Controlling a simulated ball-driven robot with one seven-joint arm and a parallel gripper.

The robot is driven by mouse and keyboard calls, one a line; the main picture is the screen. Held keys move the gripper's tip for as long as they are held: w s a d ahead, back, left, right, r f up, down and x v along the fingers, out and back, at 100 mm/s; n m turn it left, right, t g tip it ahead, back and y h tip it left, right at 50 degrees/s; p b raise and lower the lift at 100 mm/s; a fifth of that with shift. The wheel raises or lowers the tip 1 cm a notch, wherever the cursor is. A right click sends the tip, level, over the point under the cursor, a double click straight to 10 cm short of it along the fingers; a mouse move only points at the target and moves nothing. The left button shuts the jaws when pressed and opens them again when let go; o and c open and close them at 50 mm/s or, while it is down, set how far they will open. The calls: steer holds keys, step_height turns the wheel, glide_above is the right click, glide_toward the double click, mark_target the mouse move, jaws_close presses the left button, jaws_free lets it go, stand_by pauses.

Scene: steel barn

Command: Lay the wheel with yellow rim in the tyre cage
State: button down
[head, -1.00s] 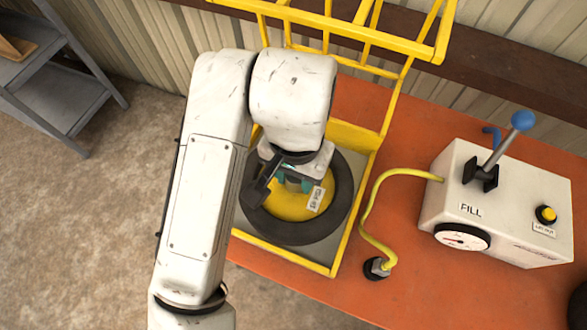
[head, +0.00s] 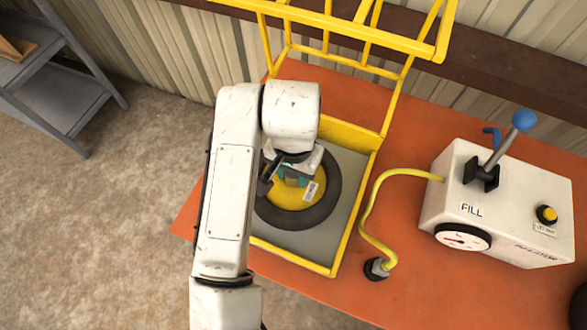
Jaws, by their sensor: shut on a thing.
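The wheel with yellow rim (head: 318,212) has a black tyre and a small white label on its rim. It lies about flat inside the tyre cage, over the grey floor plate; I cannot tell if it touches the plate. The tyre cage (head: 304,262) is a yellow frame on the orange bench, with its barred lid (head: 345,30) raised at the back. My gripper (head: 291,180) is over the middle of the wheel, shut on it. My wrist and arm hide the wheel's upper left part and the cage's left side.
A white fill box (head: 497,215) with a blue-knobbed lever and gauge stands at the right of the orange bench (head: 400,285). A yellow hose (head: 368,210) runs from it to a fitting beside the cage. A grey shelf (head: 60,90) stands at left.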

steer(key=shift+f, duration=0.1)
steer(key=c, duration=0.7)
jaws_free()
step_height(320, 180, up, 12)
steer(key=shift+p, duration=0.3)
